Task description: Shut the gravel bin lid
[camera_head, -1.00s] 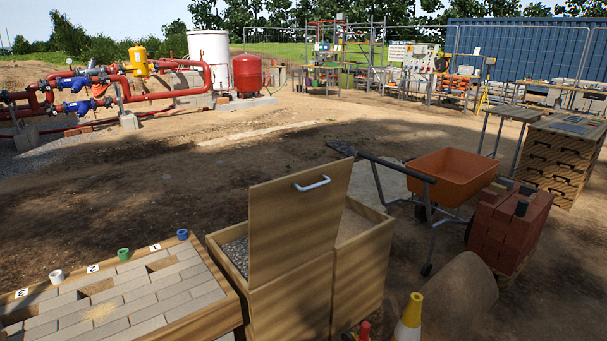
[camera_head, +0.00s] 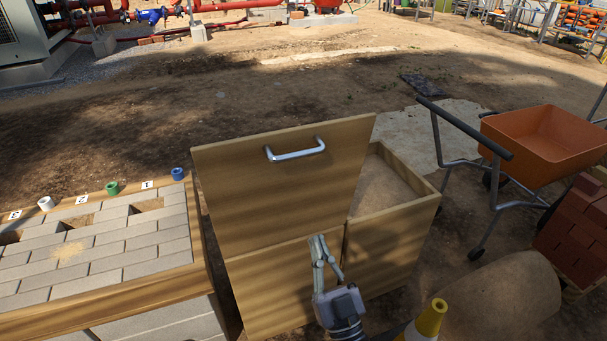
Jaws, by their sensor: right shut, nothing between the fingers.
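The gravel bin lid (camera_head: 285,195) is a wooden panel with a silver bar handle (camera_head: 295,151) near its top edge. It stands raised, tilted upright, above the front of the wooden bin (camera_head: 285,290), and hides the bin's inside. My right gripper (camera_head: 316,239) is in front of the bin, below the handle, near the lid's lower edge. Its fingers are together and empty. I cannot tell whether it touches the wood. My left gripper is not in view.
A sand-filled compartment (camera_head: 425,203) adjoins the bin on the right. A paving table (camera_head: 198,232) with grey blocks stands on the left. An orange wheelbarrow (camera_head: 545,143), red bricks (camera_head: 575,235) and a yellow-and-white cone (camera_head: 430,320) are on the right. Bare ground lies behind the bin.

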